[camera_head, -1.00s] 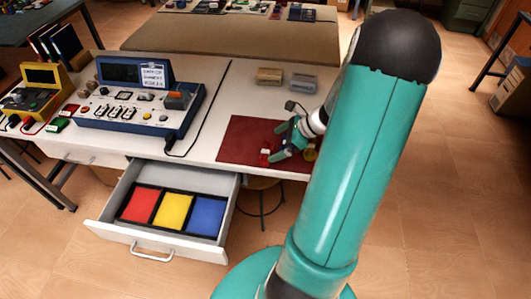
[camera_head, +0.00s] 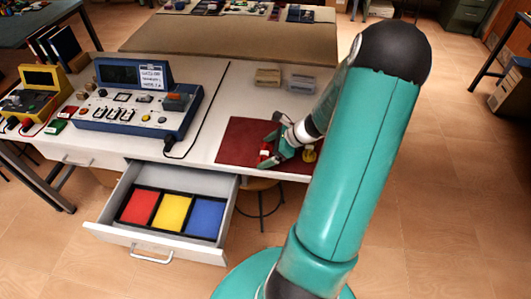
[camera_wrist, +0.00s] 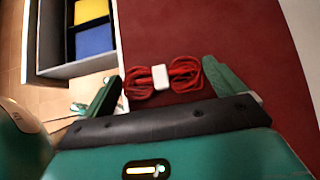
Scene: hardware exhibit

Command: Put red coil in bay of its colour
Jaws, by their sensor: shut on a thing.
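The red coil (camera_wrist: 186,74), bound with a white band, lies crosswise between the two fingers of my gripper (camera_wrist: 163,85) in the wrist view. In the head view the red coil (camera_head: 264,152) shows small at my gripper (camera_head: 273,150), over the left part of the dark red mat (camera_head: 240,134). My gripper is shut on the coil. I cannot tell whether the coil still touches the mat. The open drawer (camera_head: 111,206) holds a red bay (camera_head: 138,207), a yellow bay (camera_head: 172,212) and a blue bay (camera_head: 205,217), all empty.
A yellow coil (camera_head: 309,155) lies on the mat, partly behind my arm. A blue instrument panel (camera_head: 130,110) with a black cable stands left of the mat. Two small boxes, one tan (camera_head: 268,77) and one grey (camera_head: 302,83), sit behind it. The drawer juts out over open floor.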

